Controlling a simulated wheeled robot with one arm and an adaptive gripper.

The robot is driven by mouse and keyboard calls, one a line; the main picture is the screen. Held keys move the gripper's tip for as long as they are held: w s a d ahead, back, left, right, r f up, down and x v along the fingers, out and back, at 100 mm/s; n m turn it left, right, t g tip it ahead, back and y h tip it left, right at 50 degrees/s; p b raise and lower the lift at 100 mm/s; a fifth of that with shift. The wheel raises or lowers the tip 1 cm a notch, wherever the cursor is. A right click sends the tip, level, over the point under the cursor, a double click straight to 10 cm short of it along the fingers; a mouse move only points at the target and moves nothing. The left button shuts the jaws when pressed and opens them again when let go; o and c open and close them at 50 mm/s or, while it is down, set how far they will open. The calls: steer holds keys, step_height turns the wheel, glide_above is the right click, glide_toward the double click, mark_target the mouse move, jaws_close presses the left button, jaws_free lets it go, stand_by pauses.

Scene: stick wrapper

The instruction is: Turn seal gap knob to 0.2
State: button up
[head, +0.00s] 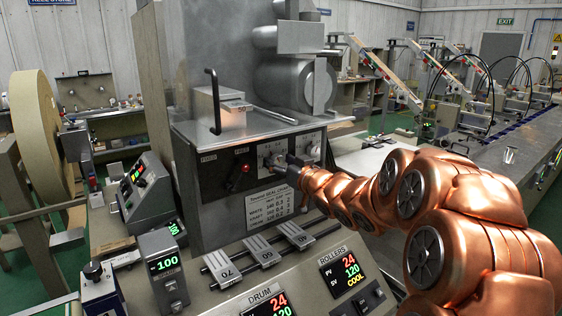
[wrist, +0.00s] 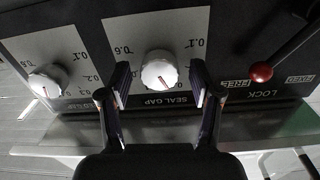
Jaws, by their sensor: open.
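The seal gap knob (wrist: 159,73) is a round white knob with a red mark, on a pale plate with a printed scale, seen upside down in the wrist view. Its red mark points toward the bottom of that view, on the side of the SEAL GAP lettering. My gripper (wrist: 160,88) is open, with one finger on each side of the knob and gaps visible between fingers and knob. In the head view my gripper (head: 286,160) is at the front panel (head: 222,190) and largely covers the knob.
A second white knob (wrist: 46,80) is on the left in the wrist view. A lock lever with a red ball (wrist: 261,72) is on the right, near FREE and FIXED labels. Below the panel are a settings label (head: 270,207), sliding blocks (head: 260,249) and a display console (head: 345,275).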

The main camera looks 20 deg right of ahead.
steer(key=c, duration=1.1)
steer(key=shift+c, duration=0.2)
steer(key=shift+n+b, duration=0.3)
steer(key=shift+b, duration=0.05)
steer(key=n+b, duration=0.3)
steer(key=n, duration=0.1)
steer(key=shift+f+b, duration=0.25)
steer(key=shift+b, duration=0.15)
steer(key=shift+r+n+b, duration=0.15)
steer(key=shift+n+b, duration=1.15)
steer(key=shift+n, duration=0.7)
steer(key=o, duration=1.1)
